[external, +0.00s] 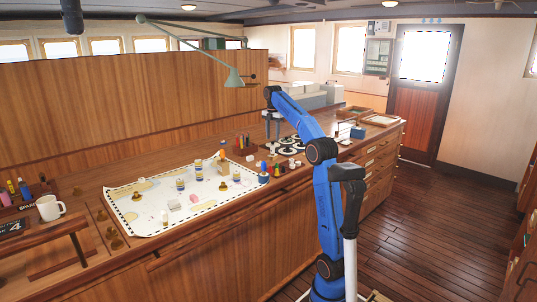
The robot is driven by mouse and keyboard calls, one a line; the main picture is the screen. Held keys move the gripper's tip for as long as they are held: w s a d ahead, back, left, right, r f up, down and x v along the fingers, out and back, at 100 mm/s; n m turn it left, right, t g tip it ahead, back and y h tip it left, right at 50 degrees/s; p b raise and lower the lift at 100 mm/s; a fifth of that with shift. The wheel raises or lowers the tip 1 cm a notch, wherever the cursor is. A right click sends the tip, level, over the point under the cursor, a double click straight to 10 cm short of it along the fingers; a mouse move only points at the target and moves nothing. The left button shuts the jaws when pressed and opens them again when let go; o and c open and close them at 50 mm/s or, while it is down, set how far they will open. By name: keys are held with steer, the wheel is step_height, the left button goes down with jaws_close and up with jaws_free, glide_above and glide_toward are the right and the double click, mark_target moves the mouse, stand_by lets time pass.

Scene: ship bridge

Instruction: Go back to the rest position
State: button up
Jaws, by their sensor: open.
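My gripper (272,127) hangs from the end of my blue arm, above the wooden counter (92,197). Its fingers point down and stand apart, with nothing visible between them. It is beyond the right end of the white chart (142,219), near several dark round pieces with white tops (289,141). Whether it touches anything below cannot be told at this size. My arm rises from the floor at the counter's front side and bends over the counter top.
The chart carries several small bottles, blocks and pawns. A white mug (50,207) stands at the left. A green desk lamp (234,77) reaches over the counter. A blue box (357,132) and a tray (381,120) lie at the right. The floor (430,225) at right is clear.

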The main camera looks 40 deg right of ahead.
steer(key=shift+r, duration=0.1)
stand_by(0.4)
steer(key=s+a+f+m+t, duration=0.1)
steer(key=s+a+f+m, duration=0.4)
steer(key=s, duration=0.6)
steer(key=s+a+f+m+t+y, duration=0.1)
steer(key=s+a+m, duration=0.3)
steer(key=s+a, duration=0.5)
steer(key=s+a+f+m+t, duration=0.1)
steer(key=s+a+f+m, duration=0.25)
steer(key=s, duration=0.85)
steer(key=s+d+f+m+t, duration=0.1)
steer(key=f+m, duration=0.3)
steer(key=f, duration=0.8)
steer(key=s+d+f+m+h, duration=0.1)
steer(key=s+f+m, duration=0.2)
steer(key=f, duration=0.9)
steer(key=shift+s+d+f+m+t, duration=0.25)
steer(key=shift+s+m+t, duration=0.15)
steer(key=shift+s, duration=0.35)
